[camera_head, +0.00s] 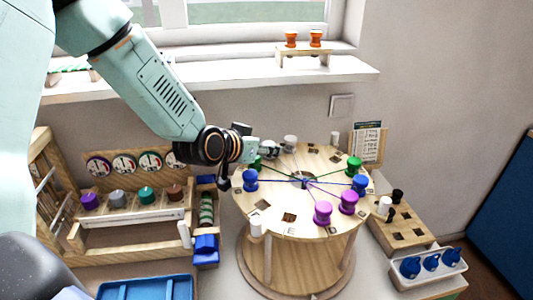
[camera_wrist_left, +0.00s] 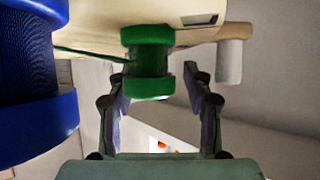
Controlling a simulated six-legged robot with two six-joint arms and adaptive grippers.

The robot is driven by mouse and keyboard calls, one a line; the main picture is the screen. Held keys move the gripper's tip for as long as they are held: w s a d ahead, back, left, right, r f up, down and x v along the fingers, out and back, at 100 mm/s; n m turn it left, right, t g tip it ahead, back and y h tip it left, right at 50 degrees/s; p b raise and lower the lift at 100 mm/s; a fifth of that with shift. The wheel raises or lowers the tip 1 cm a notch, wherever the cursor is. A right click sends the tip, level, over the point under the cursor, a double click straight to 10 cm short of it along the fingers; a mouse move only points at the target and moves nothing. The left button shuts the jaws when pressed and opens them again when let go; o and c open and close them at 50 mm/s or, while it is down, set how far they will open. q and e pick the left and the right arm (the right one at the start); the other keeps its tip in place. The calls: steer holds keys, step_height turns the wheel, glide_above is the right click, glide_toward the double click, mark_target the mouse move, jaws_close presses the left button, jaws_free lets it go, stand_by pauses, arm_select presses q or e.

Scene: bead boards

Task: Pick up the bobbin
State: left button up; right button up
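A round wooden bead board (camera_head: 275,222) stands on a pedestal, with coloured bobbins around its rim and threads meeting near its centre. My left gripper (camera_head: 264,152) is at the board's far left edge. In the left wrist view, its two fingers (camera_wrist_left: 160,95) are spread apart, with a green bobbin (camera_wrist_left: 148,62) at the opening between the tips. I see no clear contact. A blue bobbin (camera_head: 250,181) is close by; a blue one (camera_wrist_left: 35,90) also fills the wrist view's left. My right gripper is not in view.
Purple bobbins (camera_head: 322,213), another blue bobbin (camera_head: 360,184) and another green one (camera_head: 354,163) are on the board's right side. A wooden rack (camera_head: 130,262) with spools is at left. A holed block (camera_head: 400,235) and a tray of blue pieces (camera_head: 430,276) are at right.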

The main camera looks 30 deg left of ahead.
arm_select(q)
steer(key=shift+w+d, duration=0.1)
steer(key=shift+d, duration=0.3)
steer(key=c, duration=0.5)
steer(key=shift+a, duration=0.3)
jaws_close()
steer(key=shift+d, duration=0.15)
step_height(320, 180, up, 9)
steer(key=shift+f+p, duration=0.1)
steer(key=shift+p, duration=0.4)
steer(key=shift+r, duration=0.65)
